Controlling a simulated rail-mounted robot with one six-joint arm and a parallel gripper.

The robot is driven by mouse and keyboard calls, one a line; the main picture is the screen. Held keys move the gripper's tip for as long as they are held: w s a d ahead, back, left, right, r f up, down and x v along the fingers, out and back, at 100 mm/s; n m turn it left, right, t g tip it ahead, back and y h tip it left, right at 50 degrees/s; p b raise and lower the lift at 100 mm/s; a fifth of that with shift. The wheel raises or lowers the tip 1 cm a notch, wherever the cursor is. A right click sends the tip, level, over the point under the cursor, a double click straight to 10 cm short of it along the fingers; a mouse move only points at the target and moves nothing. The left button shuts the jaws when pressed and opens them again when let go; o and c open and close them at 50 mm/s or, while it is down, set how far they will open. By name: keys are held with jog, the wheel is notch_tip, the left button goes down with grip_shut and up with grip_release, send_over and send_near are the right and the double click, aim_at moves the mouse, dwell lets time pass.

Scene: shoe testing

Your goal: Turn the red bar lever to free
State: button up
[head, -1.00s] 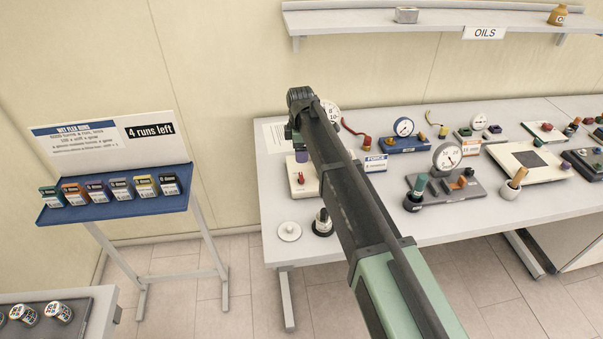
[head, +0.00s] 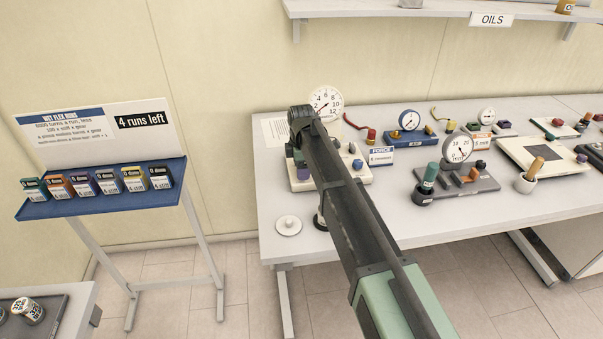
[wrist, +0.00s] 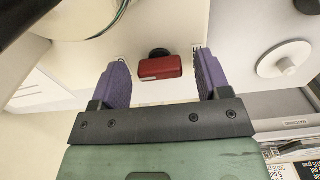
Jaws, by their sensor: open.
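The red bar lever (wrist: 160,67) shows in the wrist view, lying crosswise on a dark round hub against a pale device body (wrist: 135,25). My gripper (wrist: 162,75) is open, with its purple fingers apart on the left and right of the lever. I see gaps between the lever and both fingers, and nothing is held. In the head view my gripper (head: 298,156) is over the left end of the workbench, at the pale device (head: 355,174) with a white dial (head: 326,103). My arm covers part of that device there, and the lever is not clear.
A white round disc (head: 288,226) lies at the bench's front left, and shows right of my fingers in the wrist view (wrist: 284,58). Gauge rigs (head: 457,150) and a FORCE sign (head: 380,157) stand to the right. A blue rack (head: 105,190) stands left.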

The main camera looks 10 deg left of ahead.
jog(key=c, duration=0.9)
jog(key=shift+m, duration=0.4)
jog(key=m, duration=0.3)
jog(key=shift+m, duration=0.3)
jog(key=m, duration=0.4)
jog(key=shift+m, duration=0.3)
jog(key=m, duration=0.4)
jog(key=shift+m, duration=2.5)
